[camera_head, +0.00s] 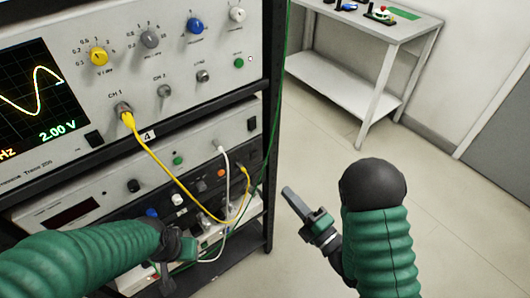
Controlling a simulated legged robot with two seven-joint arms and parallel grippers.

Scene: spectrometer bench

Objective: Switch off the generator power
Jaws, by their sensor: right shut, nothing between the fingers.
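The rack holds an oscilloscope (190,90) with a lit screen and, below it, a grey unit (200,137) with knobs, buttons and plugged cables. This lower unit looks like the generator, though its label is not readable. A small black switch (252,125) sits at its right end, but its position cannot be told. My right gripper (290,196) is shut and empty, to the right of the rack and apart from it. My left gripper (172,270) is low in front of the rack. My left arm hides part of the lower units, and its finger opening is unclear.
A yellow cable (160,165) and a white cable (226,175) hang across the lower panel. A green cable (279,90) runs down the rack's right post. A side table (390,30) with small items stands behind. The floor right of the rack is clear.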

